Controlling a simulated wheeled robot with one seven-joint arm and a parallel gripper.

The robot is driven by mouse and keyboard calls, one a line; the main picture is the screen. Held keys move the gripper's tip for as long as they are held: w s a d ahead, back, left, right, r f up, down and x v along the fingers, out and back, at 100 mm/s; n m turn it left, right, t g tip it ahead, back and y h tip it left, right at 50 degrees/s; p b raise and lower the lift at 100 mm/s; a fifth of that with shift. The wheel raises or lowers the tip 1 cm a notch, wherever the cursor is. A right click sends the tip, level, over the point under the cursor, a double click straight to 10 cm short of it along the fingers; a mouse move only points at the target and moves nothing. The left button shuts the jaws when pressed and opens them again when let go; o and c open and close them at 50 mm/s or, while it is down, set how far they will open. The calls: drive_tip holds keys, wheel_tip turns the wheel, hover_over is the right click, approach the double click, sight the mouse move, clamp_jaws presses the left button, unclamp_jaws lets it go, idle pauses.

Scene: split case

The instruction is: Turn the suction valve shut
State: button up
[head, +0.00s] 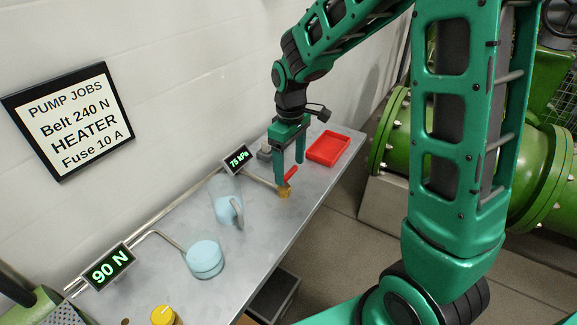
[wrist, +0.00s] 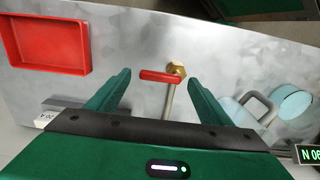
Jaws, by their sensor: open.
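The suction valve has a red lever handle (head: 291,173) and a brass body (head: 284,192) on a thin pipe above the grey bench. In the wrist view the red handle (wrist: 158,76) lies across the picture, left of the brass body (wrist: 176,70), with the pipe running down from it. My gripper (head: 289,183) is open, pointing down at the valve. In the wrist view its two green fingers (wrist: 160,95) are wide apart, with the handle between and just beyond their tips. I cannot tell whether a finger touches the handle.
A red tray (head: 328,148) sits at the bench's far end. A pale blue jug (head: 228,206) and a round container with blue contents (head: 205,259) stand nearer. Displays read 75 kPa (head: 239,160) and 90 N (head: 110,267). A yellow-capped item (head: 163,315) is at the front.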

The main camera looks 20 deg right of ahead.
drive_tip(key=shift+f, duration=0.4)
drive_tip(key=shift+c, duration=0.2)
drive_tip(key=c, duration=1)
